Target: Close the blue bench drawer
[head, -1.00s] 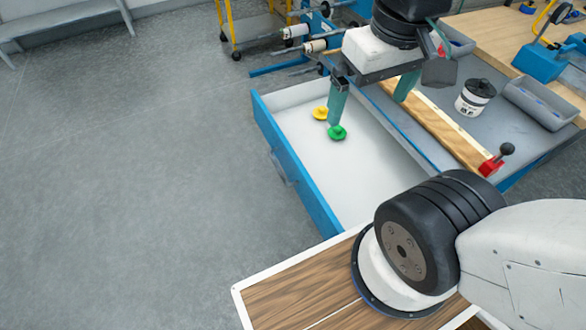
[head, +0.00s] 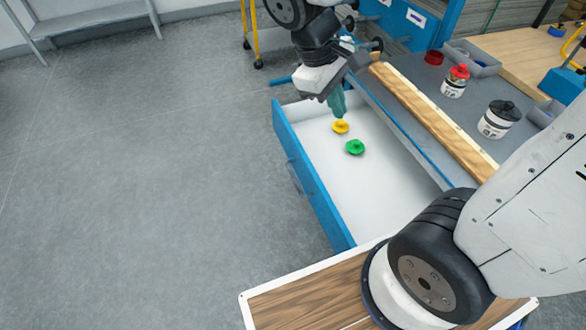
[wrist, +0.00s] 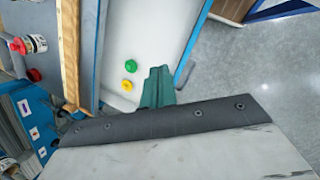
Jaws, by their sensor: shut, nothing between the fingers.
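The blue bench drawer (head: 318,196) stands pulled out from the bench, with a blue front and a white inside. A yellow knob-like piece (head: 340,127) and a green one (head: 355,147) lie on its floor. My gripper (head: 338,104) is over the far end of the drawer, its green fingers together and empty. In the wrist view the fingers (wrist: 158,88) show beside the drawer's white floor (wrist: 165,30), near its front wall. The drawer's handle (head: 293,176) is on the outer face, partly seen.
The grey bench top (head: 450,110) carries a wooden strip (head: 430,112), a red-lidded jar (head: 455,82), a black-lidded jar (head: 498,120) and grey bins. A wooden-topped surface (head: 300,295) is at the near side. The floor left of the drawer is clear.

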